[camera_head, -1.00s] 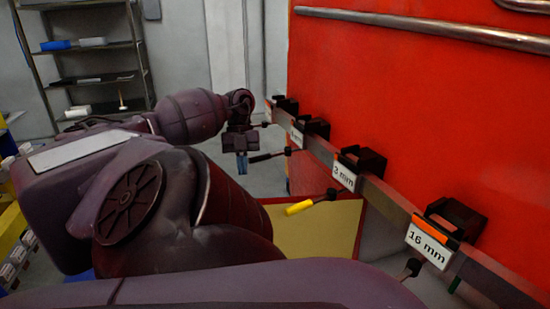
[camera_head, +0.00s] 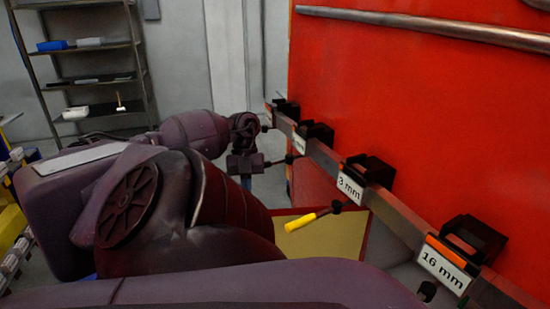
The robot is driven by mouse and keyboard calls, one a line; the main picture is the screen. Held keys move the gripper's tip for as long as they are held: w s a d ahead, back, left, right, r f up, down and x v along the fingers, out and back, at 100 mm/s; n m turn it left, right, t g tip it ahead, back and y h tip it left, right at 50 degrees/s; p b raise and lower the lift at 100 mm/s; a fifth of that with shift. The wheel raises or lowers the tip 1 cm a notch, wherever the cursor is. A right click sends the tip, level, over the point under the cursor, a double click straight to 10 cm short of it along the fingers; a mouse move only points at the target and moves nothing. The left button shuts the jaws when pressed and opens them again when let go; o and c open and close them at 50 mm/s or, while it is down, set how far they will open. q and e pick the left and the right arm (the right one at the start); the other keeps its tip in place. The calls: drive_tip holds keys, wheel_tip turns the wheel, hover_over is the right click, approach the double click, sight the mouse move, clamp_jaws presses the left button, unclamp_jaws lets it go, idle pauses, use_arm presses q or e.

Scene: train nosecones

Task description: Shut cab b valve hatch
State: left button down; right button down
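I cannot make out a valve hatch in this view. My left arm reaches in from the left, and its small, dark gripper (camera_head: 246,181) points down in front of the tool rail's far part. Its fingers are too small and dark to tell whether they are open or shut, and I see nothing clearly held. My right gripper is not in view.
A red panel (camera_head: 420,100) fills the right side. A metal rail (camera_head: 396,216) on it carries black holders labelled "3 mm" (camera_head: 349,188) and "16 mm" (camera_head: 443,269). A yellow-handled tool (camera_head: 300,222) hangs near the rail. Shelving (camera_head: 92,81) stands back left.

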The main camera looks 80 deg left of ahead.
use_arm(q)
drive_tip(key=shift+x, duration=1.85)
drive_tip(key=shift+d, duration=0.1)
